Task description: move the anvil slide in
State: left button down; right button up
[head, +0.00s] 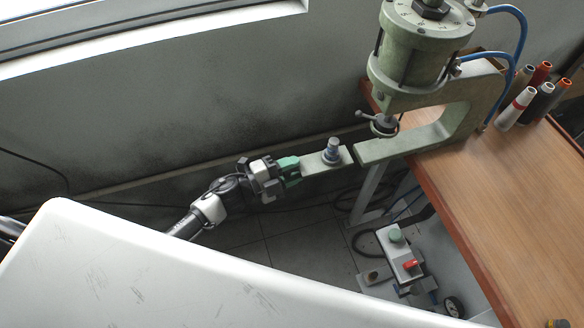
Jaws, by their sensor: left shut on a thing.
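The anvil slide (318,165) is a flat pale green bar with a round steel anvil (332,152) upright on it. It sticks out to the left of the lower arm of the green press (400,146). My left gripper (292,170), with green fingertips, is shut on the slide's left end. The press's round head (383,124) with a small side handle hangs above the lower arm, to the right of the anvil. Whether the slide's right end touches the lower arm is hard to tell. My right gripper is not in view.
The press stands at a wooden table (520,200). Several thread spools (516,108) stand on it at the right. Blue air hoses (515,40) run beside the press. Below is a control box (400,255) with green and red buttons. A white surface (150,270) fills the lower left.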

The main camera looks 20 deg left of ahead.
aim_at(308, 169)
pick_arm(q)
jog(key=x, duration=0.4)
jog(key=b+x, duration=0.1)
jog(key=x, duration=0.3)
jog(key=s+d+b+x, duration=0.1)
jog(key=x, duration=0.3)
jog(key=shift+r, duration=0.1)
jog(key=shift+w+d, duration=0.3)
jog(key=shift+r, duration=0.2)
jog(key=c, duration=1)
grip_release()
jog(key=shift+c, duration=0.2)
jog(key=shift+o, duration=1)
jog(key=shift+d+f, duration=0.15)
jog(key=b+v, duration=0.2)
jog(key=v, duration=0.7)
jog(key=shift+s+a+f, duration=0.15)
jog(key=shift+a, duration=0.1)
jog(key=shift+s+a, duration=0.4)
jog(key=shift+a, duration=0.05)
